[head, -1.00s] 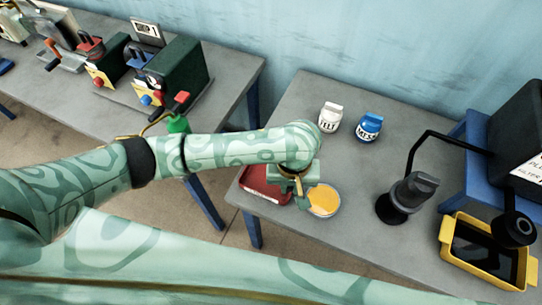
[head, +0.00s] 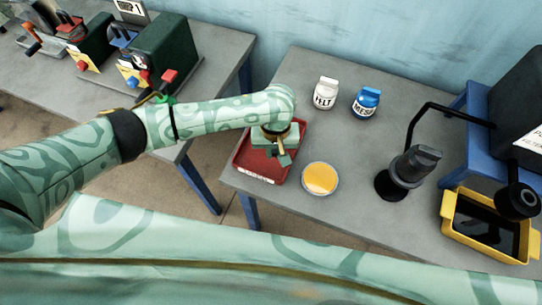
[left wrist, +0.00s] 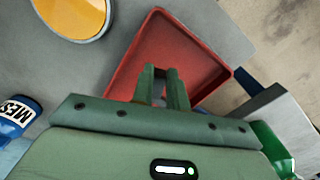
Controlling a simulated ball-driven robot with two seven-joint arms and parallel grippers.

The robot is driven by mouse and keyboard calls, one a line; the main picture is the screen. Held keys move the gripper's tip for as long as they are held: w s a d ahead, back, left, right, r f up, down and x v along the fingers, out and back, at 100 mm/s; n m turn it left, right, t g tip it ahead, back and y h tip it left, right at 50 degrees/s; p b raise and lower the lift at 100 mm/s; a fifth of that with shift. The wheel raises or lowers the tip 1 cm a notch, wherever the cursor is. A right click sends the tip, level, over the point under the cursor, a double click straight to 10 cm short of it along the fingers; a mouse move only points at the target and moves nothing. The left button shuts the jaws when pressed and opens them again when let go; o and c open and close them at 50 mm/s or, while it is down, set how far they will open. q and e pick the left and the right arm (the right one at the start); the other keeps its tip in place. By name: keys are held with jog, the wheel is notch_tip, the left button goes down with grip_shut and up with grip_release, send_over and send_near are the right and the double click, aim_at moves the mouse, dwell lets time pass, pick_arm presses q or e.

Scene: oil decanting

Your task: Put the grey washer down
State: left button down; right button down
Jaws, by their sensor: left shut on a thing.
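My left gripper (head: 283,157) is above the red tray (head: 258,172) on the right-hand table. In the left wrist view its two fingers (left wrist: 160,80) point over the tray floor (left wrist: 178,48). They are shut on the grey washer, of which only a small dark bit (left wrist: 158,73) shows between the fingertips. Its ring shape cannot be made out, and the head view does not show it clearly. How high it is above the tray is hard to tell. My right gripper is not in view.
A round dish of yellow stuff (head: 320,179) stands just right of the tray. A white container (head: 325,94) and a blue one (head: 365,102) stand behind. A black stand (head: 405,175) and a yellow tray (head: 450,234) are further right. A gap separates the two tables.

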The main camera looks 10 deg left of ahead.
aim_at(271, 162)
pick_arm(q)
jog(key=f, duration=0.1)
jog(key=f+b, duration=0.1)
jog(key=f, duration=0.1)
jog(key=a+f+b, duration=0.1)
jog(key=shift+w+a+f, duration=0.1)
jog(key=shift+w+f, duration=0.25)
jog(key=shift+f, duration=0.05)
jog(key=shift+r, duration=0.15)
jog(key=c, duration=1.4)
grip_release()
notch_tip(271, 162, up, 12)
jog(key=p, duration=0.5)
jog(key=shift+p, duration=0.3)
